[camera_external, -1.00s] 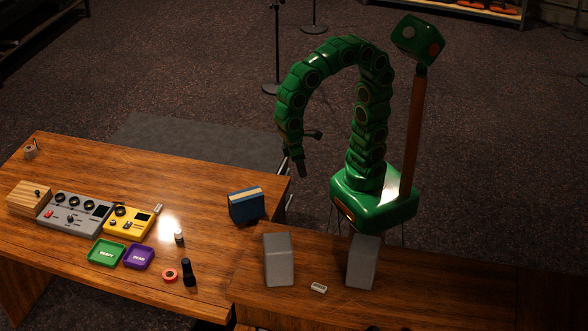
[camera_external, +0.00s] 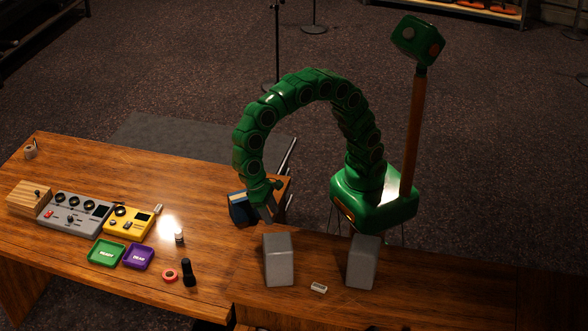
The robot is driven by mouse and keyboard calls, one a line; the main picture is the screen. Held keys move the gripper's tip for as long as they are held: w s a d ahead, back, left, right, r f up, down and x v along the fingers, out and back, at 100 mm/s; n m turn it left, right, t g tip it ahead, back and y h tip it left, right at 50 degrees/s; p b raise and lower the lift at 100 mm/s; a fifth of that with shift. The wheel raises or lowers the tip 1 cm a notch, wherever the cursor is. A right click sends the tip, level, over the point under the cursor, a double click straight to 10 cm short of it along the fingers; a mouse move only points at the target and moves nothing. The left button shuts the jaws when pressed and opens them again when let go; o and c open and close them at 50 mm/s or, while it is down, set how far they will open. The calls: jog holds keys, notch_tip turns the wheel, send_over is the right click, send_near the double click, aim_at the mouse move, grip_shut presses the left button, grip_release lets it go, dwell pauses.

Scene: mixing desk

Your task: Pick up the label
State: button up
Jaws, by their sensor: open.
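I cannot tell for certain which thing is the label. A small white piece (camera_external: 318,288) lies on the desk between the two grey blocks. Another small pale piece (camera_external: 158,208) lies at the upper right corner of the yellow device. My gripper (camera_external: 272,212) points down in front of the blue box at the desk's back edge, above and to the left of the grey blocks. It is open, and I see nothing held in it. It is apart from both small pieces and hides part of the blue box.
Two grey blocks (camera_external: 278,260) (camera_external: 361,263) stand on the right part of the desk. The blue box (camera_external: 240,209) is at the back. A yellow device (camera_external: 128,221), a grey mixer (camera_external: 74,215), green (camera_external: 106,253) and purple (camera_external: 139,257) trays, a red ring (camera_external: 170,275) and black bottle (camera_external: 187,272) are left.

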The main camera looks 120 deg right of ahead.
jog(key=shift+w+a+f, duration=0.25)
jog(key=shift+a+f, duration=0.35)
jog(key=shift+f, duration=0.25)
jog(key=shift+w+a+f, duration=0.2)
jog(key=shift+a+f, duration=0.35)
jog(key=shift+f, duration=0.25)
jog(key=shift+w+a+x, duration=0.15)
jog(key=shift+x, duration=1.15)
jog(key=shift+w+a+x, duration=0.1)
jog(key=shift+a+x, duration=0.05)
jog(key=shift+x, duration=1.15)
grip_shut()
